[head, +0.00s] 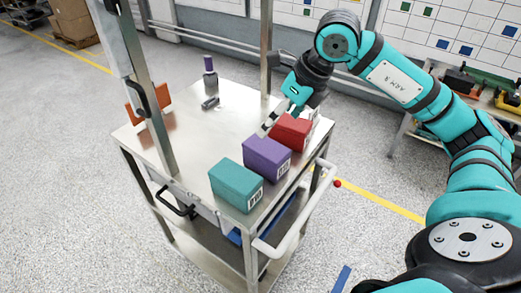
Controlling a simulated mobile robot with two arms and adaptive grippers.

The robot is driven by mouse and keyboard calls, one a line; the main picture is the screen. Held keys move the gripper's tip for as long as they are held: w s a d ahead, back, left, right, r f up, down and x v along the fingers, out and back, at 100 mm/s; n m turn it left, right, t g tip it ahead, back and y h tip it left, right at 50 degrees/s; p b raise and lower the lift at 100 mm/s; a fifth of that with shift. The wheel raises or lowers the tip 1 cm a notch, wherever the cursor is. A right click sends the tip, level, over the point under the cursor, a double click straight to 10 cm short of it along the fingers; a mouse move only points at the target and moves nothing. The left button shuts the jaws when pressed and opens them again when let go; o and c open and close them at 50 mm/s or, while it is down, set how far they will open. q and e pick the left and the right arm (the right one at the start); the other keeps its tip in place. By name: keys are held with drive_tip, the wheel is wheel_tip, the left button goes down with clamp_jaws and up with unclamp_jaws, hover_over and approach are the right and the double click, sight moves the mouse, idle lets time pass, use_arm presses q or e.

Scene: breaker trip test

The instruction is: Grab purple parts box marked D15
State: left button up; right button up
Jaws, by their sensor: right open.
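The purple parts box (266,156) stands on the steel cart top (190,140), between a teal box (236,185) and a red box (290,132). Its white label faces the cart's right edge, but the marking is too small to read. My right gripper (268,127) is open and empty, just behind the purple box and to the left of the red box. Its fingers point down to the left. I cannot tell whether a fingertip touches a box. My left gripper is not in view.
A dark purple-capped bottle (210,73) and a small dark cylinder (210,102) are on the cart's far part. An orange-brown bracket-like item (135,112) is at its left edge. Upright posts and a side handle (290,241) frame the cart.

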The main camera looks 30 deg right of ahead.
drive_tip(key=d, duration=0.2)
drive_tip(key=h+p, duration=0.1)
drive_tip(key=p, duration=0.3)
approach(269, 148)
drive_tip(key=x, duration=0.7)
drive_tip(key=shift+w+a, duration=0.15)
drive_tip(key=shift+a, duration=0.15)
drive_tip(key=shift+f, duration=0.2)
drive_tip(key=p+x, duration=0.2)
drive_tip(key=x, duration=0.1)
drive_tip(key=p+x, duration=0.1)
drive_tip(key=shift+w+d+f, duration=0.2)
drive_tip(key=shift+d+f, duration=0.05)
drive_tip(key=shift+f, duration=0.15)
drive_tip(key=shift+f+b, duration=0.25)
drive_tip(key=shift+b, duration=0.3)
drive_tip(key=c, duration=1.5)
